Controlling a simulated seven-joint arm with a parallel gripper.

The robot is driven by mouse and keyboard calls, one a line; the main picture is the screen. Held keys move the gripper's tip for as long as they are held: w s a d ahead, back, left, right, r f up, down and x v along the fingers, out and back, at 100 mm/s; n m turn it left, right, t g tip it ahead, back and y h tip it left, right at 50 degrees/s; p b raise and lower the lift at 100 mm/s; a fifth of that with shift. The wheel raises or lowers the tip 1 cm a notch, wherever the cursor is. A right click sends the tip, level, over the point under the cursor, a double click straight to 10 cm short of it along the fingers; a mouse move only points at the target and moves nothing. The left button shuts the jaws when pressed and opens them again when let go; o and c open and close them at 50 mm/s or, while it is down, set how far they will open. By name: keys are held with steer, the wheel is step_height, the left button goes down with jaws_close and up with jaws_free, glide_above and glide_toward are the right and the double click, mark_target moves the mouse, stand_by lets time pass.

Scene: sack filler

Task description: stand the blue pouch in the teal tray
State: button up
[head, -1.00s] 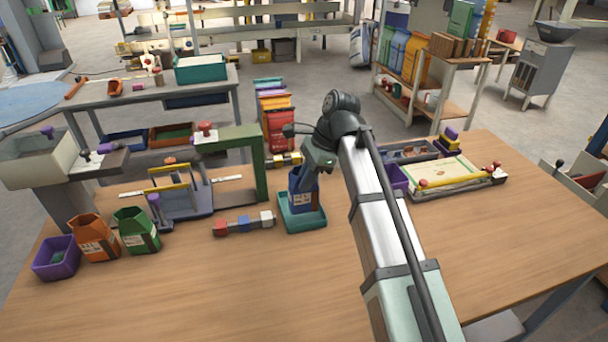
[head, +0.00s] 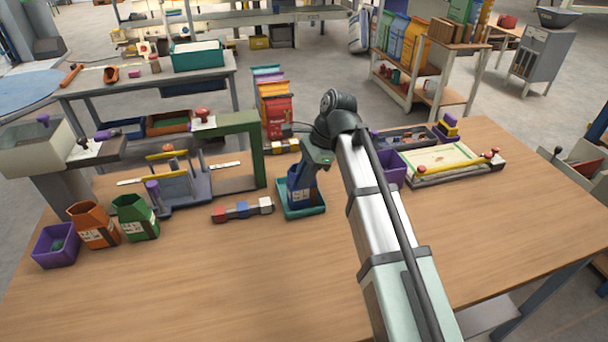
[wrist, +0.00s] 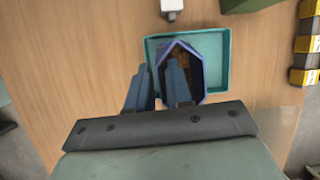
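The blue pouch (head: 301,190) is upright with its open top upward, within the rim of the teal tray (head: 318,209). In the wrist view the pouch (wrist: 197,52) shows inside the tray (wrist: 221,73), brown inside. My gripper (wrist: 159,80) straddles the pouch's left wall, one finger inside the mouth and one outside. The fingers are close together with the wall between them, and look shut on it. In the head view my gripper (head: 311,170) is above the pouch and partly covers it. Whether the pouch's base touches the tray floor is hidden.
A row of red, blue and white blocks (head: 242,210) lies just left of the tray. A green arch frame (head: 255,150) stands behind left. A purple bin (head: 390,170) is to the right. Green (head: 134,218) and orange (head: 93,226) pouches stand left. The front table is clear.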

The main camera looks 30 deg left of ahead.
steer(key=o, duration=0.3)
